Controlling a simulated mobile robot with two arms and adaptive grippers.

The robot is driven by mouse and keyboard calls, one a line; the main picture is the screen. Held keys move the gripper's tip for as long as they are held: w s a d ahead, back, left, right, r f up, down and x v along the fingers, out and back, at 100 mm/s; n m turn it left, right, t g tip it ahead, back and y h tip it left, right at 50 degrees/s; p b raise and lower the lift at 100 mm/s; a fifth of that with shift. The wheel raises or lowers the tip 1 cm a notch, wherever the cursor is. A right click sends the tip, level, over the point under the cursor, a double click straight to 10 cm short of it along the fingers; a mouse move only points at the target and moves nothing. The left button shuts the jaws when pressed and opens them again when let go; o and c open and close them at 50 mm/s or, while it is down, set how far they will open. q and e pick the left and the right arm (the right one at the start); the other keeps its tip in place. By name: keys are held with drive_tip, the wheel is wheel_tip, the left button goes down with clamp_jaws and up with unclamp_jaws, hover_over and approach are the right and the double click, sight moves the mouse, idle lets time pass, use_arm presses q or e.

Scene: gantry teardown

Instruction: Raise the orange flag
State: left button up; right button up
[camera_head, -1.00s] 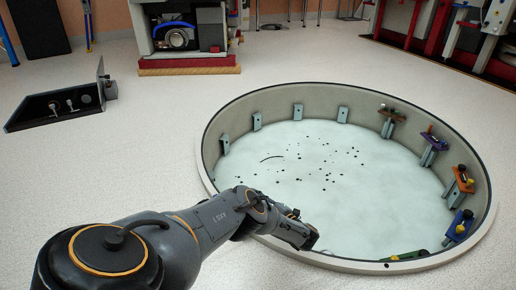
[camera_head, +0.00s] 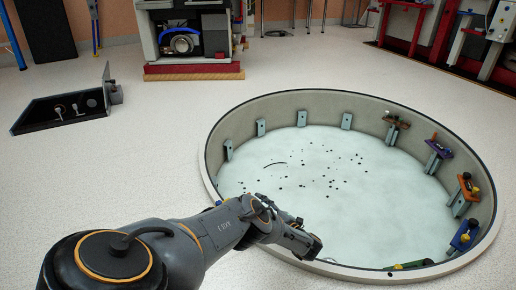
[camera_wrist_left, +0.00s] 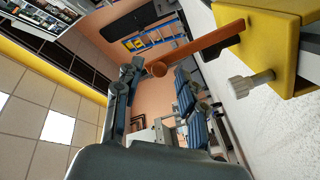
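In the head view my left gripper (camera_head: 308,246) is over the near rim of the round pit (camera_head: 345,270). The yellow block and orange bar are not clearly visible there. My right gripper is in neither view.
Several coloured brackets, among them an orange one (camera_head: 468,187) and a blue one (camera_head: 464,235), line the pit's right wall. An open black floor box (camera_head: 62,107) lies at the left. A silver screw knob (camera_wrist_left: 242,85) sticks out of the yellow block.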

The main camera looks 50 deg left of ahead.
use_arm(q)
drive_tip(key=d, duration=1.2)
drive_tip(key=shift+f, duration=0.15)
